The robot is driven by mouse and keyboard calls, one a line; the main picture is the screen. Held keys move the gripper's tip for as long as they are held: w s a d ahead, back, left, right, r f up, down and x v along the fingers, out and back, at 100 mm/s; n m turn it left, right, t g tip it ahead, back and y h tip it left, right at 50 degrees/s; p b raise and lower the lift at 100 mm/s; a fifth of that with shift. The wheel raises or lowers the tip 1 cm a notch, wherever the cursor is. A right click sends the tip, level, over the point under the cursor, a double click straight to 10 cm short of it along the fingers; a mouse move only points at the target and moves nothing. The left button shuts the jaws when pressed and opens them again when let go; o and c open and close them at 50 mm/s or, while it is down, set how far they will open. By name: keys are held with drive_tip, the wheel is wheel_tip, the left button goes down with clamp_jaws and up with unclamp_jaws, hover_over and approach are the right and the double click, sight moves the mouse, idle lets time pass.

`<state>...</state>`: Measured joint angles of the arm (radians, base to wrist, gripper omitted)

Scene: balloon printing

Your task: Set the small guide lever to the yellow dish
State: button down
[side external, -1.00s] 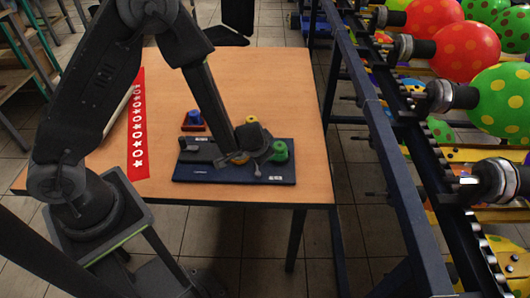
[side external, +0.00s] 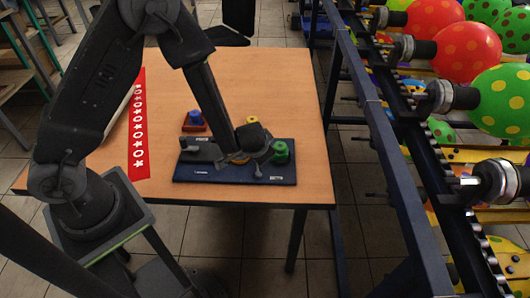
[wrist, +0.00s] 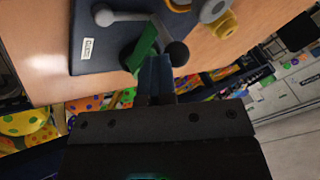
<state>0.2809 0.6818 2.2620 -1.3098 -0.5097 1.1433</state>
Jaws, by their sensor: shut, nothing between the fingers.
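A dark blue board (side external: 230,174) lies on the table; its corner with a white label shows in the wrist view (wrist: 86,50). A small grey lever with a rounded end (wrist: 103,15) is on it; my gripper partly hides it in the side view. A dark ball (wrist: 177,53) shows beside a green part (wrist: 143,47). A green round piece (side external: 280,152) stands at the board's right end. My gripper (wrist: 158,65) is shut and empty, low over the board beside the green piece.
A red dish with a blue piece (side external: 194,121) stands behind the board's left part. A red strip with white shapes (side external: 138,125) lies at the table's left. A dark rail (side external: 365,130) and balloon machine stand right of the table. The back of the table is clear.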

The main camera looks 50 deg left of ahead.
drive_tip(key=shift+s+d, duration=0.25)
drive_tip(key=shift+d, duration=0.5)
drive_tip(key=shift+d+r, duration=0.1)
drive_tip(key=shift+d, duration=0.45)
drive_tip(key=d, duration=0.3)
drive_tip(key=shift+s+r, duration=0.2)
drive_tip(key=shift+r, duration=0.1)
drive_tip(key=v, duration=1)
